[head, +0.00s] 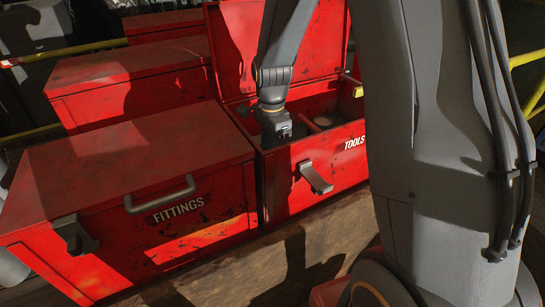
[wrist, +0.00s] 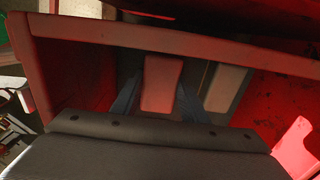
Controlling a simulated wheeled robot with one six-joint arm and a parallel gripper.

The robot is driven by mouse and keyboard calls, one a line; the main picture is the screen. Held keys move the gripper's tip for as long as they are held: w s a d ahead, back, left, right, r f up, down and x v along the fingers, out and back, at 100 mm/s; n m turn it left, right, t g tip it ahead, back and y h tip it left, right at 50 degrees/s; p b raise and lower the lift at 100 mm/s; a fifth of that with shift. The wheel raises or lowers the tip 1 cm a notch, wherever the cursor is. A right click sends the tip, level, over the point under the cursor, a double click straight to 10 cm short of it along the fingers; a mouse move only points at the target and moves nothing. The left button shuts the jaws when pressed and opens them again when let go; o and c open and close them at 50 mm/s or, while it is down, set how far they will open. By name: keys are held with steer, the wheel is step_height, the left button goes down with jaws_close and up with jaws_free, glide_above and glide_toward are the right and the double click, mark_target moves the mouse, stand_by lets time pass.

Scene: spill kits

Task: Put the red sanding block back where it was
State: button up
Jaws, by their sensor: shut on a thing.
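My arm reaches down into the open red box marked TOOLS (head: 330,165). In the head view my gripper (head: 276,130) is at the box's left end, with its fingertips hidden by the front wall. In the wrist view a red block (wrist: 162,78), which looks like the sanding block, sits between the two dark blue fingers of my gripper (wrist: 158,98). The fingers are shut on it. It is inside the box, but I cannot tell whether it touches the floor. The block is not visible in the head view.
A greyish block (wrist: 229,82) lies just right of the red one. A round tan thing (head: 323,121) and a yellow thing (head: 358,92) are farther right in the box. The raised lid (head: 232,50) stands behind. A closed FITTINGS box (head: 120,170) is at left.

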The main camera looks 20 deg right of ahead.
steer(key=shift+f, duration=0.8)
steer(key=shift+f, duration=0.1)
steer(key=o, duration=1)
steer(key=shift+o, duration=0.2)
step_height(320, 180, up, 12)
steer(key=b, duration=0.2)
steer(key=shift+r, duration=0.2)
